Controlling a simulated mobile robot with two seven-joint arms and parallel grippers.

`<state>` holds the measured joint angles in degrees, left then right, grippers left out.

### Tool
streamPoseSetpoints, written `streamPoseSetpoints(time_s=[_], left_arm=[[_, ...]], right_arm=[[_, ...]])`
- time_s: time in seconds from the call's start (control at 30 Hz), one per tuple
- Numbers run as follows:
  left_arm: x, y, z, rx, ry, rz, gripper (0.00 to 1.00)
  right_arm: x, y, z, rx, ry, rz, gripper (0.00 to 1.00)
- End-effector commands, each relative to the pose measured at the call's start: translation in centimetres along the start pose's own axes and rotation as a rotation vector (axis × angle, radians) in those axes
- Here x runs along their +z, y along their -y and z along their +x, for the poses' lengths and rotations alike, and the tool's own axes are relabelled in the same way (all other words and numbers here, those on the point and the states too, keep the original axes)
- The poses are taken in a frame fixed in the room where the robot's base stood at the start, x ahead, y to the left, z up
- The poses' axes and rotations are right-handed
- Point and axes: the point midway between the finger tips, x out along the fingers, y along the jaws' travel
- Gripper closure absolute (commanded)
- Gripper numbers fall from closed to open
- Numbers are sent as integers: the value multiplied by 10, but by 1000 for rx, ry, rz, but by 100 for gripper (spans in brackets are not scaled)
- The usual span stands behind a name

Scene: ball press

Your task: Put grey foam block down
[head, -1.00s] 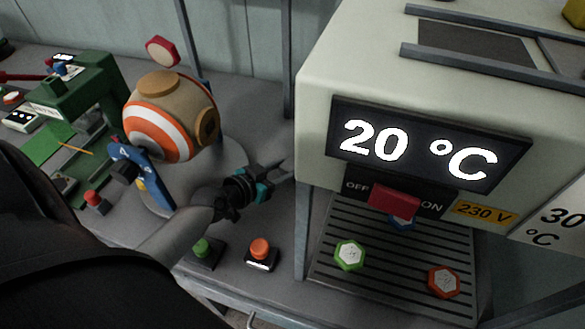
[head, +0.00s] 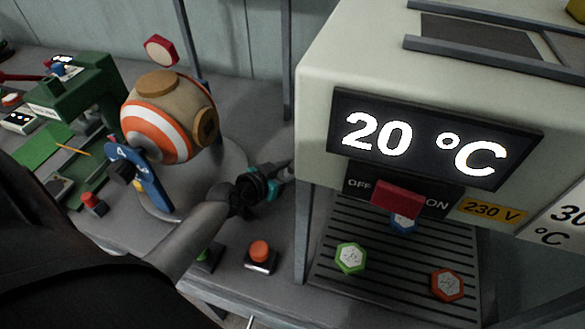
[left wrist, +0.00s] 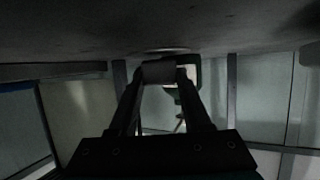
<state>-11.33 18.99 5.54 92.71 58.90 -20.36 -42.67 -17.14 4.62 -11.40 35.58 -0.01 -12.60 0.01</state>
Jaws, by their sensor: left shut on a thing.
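My left gripper (head: 284,174) reaches in from the left, low over the grey table beside the left front post of the white machine. It is shut on the grey foam block. In the left wrist view, the grey foam block (left wrist: 158,72) sits between the fingertips of the left gripper (left wrist: 160,76). In the head view I cannot make the block out; the fingertips end close to the machine's edge. I cannot tell whether the block touches a surface. My right gripper is not in view.
The white machine (head: 320,70) has a red switch (head: 396,198) and a slatted tray (head: 385,305) with green (head: 350,258), blue (head: 403,224) and red (head: 447,284) hexagonal pieces. A striped ball (head: 170,125) stands left. An orange button (head: 260,251) is at the front.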

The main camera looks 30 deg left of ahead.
Motion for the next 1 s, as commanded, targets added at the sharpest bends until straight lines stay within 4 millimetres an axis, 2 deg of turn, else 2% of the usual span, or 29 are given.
streamPoseSetpoints(time_s=[0.2, 0.23, 0.47, 0.77, 1.0], left_arm=[[5, 0, 2, 0, 3, 1, 100], [6, 0, 2, 0, 4, 1, 50], [8, -1, 2, 1, 8, -1, 24], [9, -3, 1, 3, 10, -3, 22], [-5, -2, -7, 3, 10, -3, 22]], right_arm=[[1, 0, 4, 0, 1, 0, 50], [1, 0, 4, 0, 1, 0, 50], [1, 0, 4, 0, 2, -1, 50], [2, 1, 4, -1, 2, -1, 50], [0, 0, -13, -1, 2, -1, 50]])
